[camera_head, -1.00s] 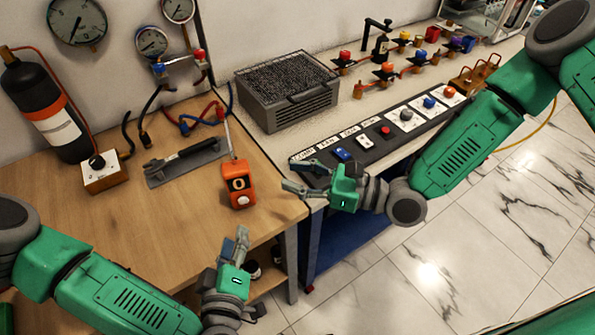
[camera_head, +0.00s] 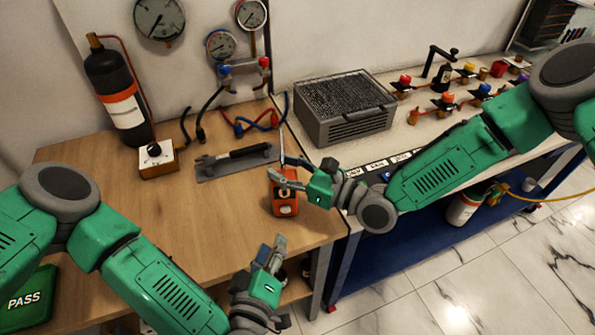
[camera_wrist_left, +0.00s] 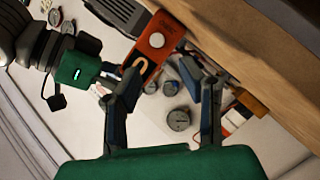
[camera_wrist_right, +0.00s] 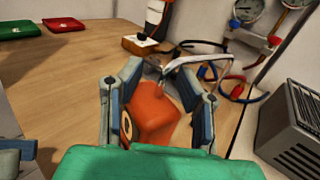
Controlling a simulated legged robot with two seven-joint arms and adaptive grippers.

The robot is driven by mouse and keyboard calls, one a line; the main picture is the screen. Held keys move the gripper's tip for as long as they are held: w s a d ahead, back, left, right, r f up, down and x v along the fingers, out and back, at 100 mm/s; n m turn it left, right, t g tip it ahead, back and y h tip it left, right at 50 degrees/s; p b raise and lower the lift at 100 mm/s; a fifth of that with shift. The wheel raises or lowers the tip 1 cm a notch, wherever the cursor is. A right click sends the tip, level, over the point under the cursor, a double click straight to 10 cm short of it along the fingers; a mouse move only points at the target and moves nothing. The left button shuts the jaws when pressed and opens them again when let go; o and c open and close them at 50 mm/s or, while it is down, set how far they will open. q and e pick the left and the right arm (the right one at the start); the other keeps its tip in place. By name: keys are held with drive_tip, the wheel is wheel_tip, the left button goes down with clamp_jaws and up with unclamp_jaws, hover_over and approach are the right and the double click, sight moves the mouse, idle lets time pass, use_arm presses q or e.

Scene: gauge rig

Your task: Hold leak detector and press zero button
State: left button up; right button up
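The orange leak detector (camera_head: 275,206) stands near the front right of the wooden bench. Its round white button (camera_head: 286,210) faces the front and also shows in the left wrist view (camera_wrist_left: 157,40). My right gripper (camera_head: 281,171) is at the detector's upper part, partly hiding it. In the right wrist view the detector's orange body (camera_wrist_right: 153,118) sits between the two spread fingers, with a gap on the right side. My left gripper (camera_head: 271,246) is in front of and below the detector, at the bench's front edge. Its fingers are apart and empty in the left wrist view (camera_wrist_left: 170,82).
A grey plate with a dark-handled tool (camera_head: 235,161) lies behind the detector. A small dial box (camera_head: 158,160), a black cylinder (camera_head: 118,95) and hoses stand further back. A grey vented box (camera_head: 343,112) is on the right bench. The left bench top is mostly clear.

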use_arm(q)
drive_tip(key=shift+d, duration=0.25)
use_arm(e)
drive_tip(key=shift+w+d, duration=0.1)
drive_tip(key=shift+d, duration=0.1)
drive_tip(key=shift+c, duration=0.5)
use_arm(q)
drive_tip(key=shift+d, duration=0.15)
use_arm(e)
clamp_jaws()
use_arm(q)
drive_tip(key=shift+a, duration=0.25)
clamp_jaws()
use_arm(e)
drive_tip(key=shift+a, duration=0.2)
use_arm(q)
drive_tip(key=shift+d, duration=0.1)
use_arm(e)
drive_tip(key=shift+d, duration=0.1)
